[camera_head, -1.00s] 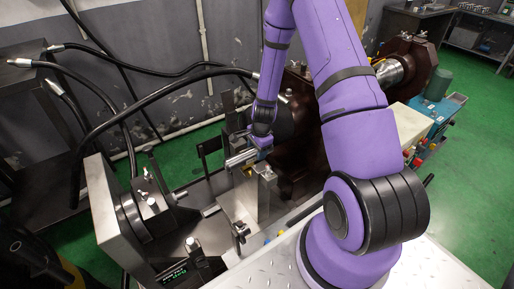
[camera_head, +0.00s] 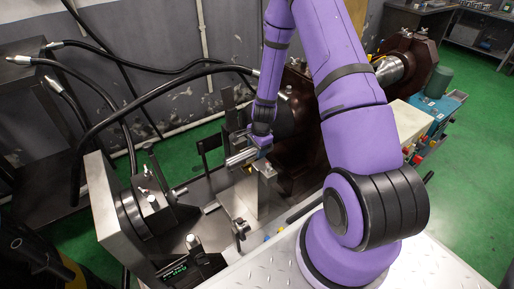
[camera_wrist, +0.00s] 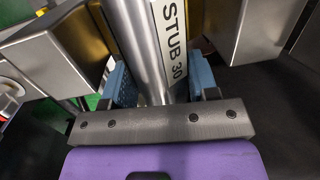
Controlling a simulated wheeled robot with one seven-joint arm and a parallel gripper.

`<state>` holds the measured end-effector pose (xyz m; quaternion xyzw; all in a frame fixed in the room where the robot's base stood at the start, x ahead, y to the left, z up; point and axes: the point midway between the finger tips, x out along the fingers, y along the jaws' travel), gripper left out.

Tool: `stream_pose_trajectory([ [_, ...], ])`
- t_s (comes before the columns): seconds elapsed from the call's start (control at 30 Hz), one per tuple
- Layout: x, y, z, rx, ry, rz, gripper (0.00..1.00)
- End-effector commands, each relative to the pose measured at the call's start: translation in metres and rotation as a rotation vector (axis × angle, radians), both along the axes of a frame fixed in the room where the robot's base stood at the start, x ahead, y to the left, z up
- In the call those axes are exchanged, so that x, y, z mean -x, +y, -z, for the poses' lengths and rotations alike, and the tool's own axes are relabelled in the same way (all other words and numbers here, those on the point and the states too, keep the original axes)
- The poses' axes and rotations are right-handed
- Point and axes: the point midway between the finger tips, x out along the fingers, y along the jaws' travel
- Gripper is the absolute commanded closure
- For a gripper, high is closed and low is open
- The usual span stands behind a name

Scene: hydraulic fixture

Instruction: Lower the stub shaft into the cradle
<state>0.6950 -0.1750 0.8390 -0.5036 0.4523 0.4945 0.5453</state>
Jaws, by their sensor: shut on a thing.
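The stub shaft (camera_wrist: 148,50) is a bright metal cylinder with a white label reading "STUB 30". My gripper (camera_wrist: 160,84) is shut on it, with a blue finger pad on each side. In the head view my gripper (camera_head: 262,141) holds the shaft (camera_head: 240,157) roughly level over the cradle (camera_head: 243,196), a pale metal stand. In the wrist view metal cradle blocks (camera_wrist: 45,62) show left and right of the shaft. I cannot tell whether the shaft touches the cradle; its underside is hidden.
A square metal plate (camera_head: 108,205) with a dark round hub stands left of the cradle. Black hoses (camera_head: 150,95) arch behind it. A dark brown machine housing (camera_head: 300,150) stands close at the right. A small display unit (camera_head: 178,270) sits in front.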

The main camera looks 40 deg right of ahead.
Motion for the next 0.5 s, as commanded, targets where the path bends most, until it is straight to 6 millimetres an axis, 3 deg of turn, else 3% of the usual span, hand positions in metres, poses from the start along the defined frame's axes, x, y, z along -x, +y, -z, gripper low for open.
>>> stream_pose_trajectory([
  [0.5,0.0,0.0,0.013,0.0,0.0,0.0,0.95],
])
